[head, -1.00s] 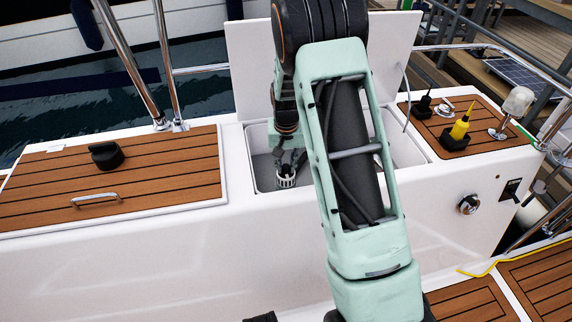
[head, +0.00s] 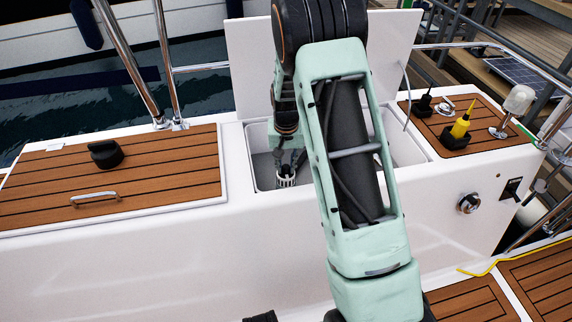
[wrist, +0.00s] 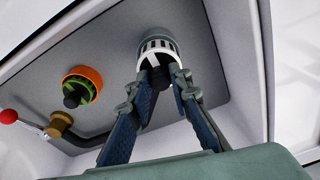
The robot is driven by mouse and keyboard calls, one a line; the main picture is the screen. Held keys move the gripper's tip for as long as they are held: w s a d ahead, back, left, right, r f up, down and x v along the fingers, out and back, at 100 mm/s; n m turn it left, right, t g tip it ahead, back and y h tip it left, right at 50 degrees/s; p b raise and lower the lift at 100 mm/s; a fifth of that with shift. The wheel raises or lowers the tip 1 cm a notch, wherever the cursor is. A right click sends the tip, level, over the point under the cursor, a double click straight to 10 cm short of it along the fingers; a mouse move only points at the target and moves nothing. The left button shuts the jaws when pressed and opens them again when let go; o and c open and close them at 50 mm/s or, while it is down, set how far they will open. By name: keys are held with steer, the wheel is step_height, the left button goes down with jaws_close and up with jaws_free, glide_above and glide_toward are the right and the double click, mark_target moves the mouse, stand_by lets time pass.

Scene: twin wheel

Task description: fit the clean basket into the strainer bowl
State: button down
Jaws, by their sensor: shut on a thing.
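A white slotted basket (wrist: 160,46) is at the tips of my gripper (wrist: 163,76) in the wrist view. The fingers are shut on its dark middle part. In the head view the basket (head: 286,181) shows small, low in the open locker, below my gripper (head: 287,160). An orange ring with green and black parts (wrist: 82,87) sits on the grey locker surface, apart from the basket; I cannot tell if it is the strainer bowl. Whether the basket touches anything at its far end is hidden.
White walls of the locker (head: 262,183) stand close around my gripper. A brass fitting (wrist: 59,124) and a red-knobbed lever (wrist: 9,117) lie to the left. A black cap (head: 106,154) rests on the left teak hatch. A yellow tool (head: 461,126) stands right.

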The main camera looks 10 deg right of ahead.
mark_target(286, 172)
steer(key=shift+f+b, duration=1.5)
steer(key=shift+f, duration=0.95)
steer(key=c, duration=1.7)
jaws_free()
steer(key=r, duration=0.4)
steer(key=s+r, duration=0.1)
steer(key=r, duration=0.7)
steer(key=shift+s+a, duration=0.15)
steer(key=shift+s, duration=0.05)
